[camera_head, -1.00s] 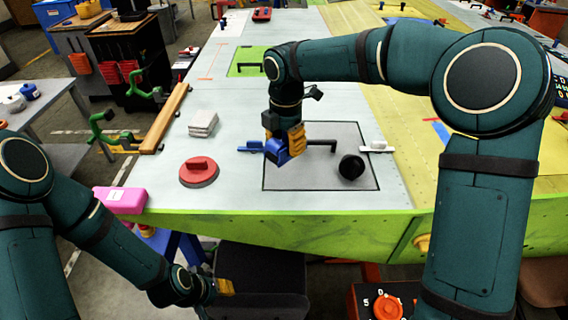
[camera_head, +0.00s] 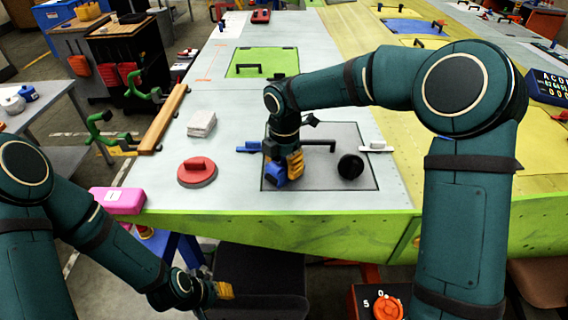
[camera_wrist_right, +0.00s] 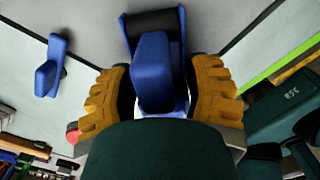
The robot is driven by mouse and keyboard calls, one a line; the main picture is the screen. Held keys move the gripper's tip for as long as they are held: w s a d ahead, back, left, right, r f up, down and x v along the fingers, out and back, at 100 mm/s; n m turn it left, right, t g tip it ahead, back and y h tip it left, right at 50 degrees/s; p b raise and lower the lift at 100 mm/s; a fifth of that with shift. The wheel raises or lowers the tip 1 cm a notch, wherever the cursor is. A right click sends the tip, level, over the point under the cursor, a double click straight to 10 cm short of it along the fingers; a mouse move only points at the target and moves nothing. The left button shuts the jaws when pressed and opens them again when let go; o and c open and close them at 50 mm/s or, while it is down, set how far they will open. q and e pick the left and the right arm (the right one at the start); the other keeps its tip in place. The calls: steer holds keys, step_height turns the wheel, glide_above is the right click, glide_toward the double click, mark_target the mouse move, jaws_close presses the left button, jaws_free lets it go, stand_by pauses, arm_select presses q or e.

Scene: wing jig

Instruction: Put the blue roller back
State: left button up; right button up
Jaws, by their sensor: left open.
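The blue roller (camera_head: 274,174) is in my right gripper (camera_head: 288,170), over the left part of the grey panel (camera_head: 325,182). In the right wrist view the roller's blue handle (camera_wrist_right: 153,60) stands between the two yellow fingers of my right gripper (camera_wrist_right: 162,100), with its dark roller part (camera_wrist_right: 152,22) beyond. The handle's lower end is partly hidden by my gripper. I cannot tell whether the roller touches the panel. My left gripper (camera_head: 224,290) is open and empty, low in front of the table edge.
A blue bracket (camera_head: 250,147) and a white bracket (camera_head: 375,147) stand by the panel's sides. A black ball-like knob (camera_head: 350,167) is on the panel. A red round tool (camera_head: 198,171), a white stack (camera_head: 202,124) and a pink box (camera_head: 117,200) lie to the left.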

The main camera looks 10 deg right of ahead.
steer(key=o, duration=0.4)
steer(key=shift+r, duration=0.1)
step_height(320, 180, up, 12)
steer(key=shift+s+r+p, duration=0.1)
steer(key=shift+s+p, duration=0.05)
steer(key=shift+p, duration=0.6)
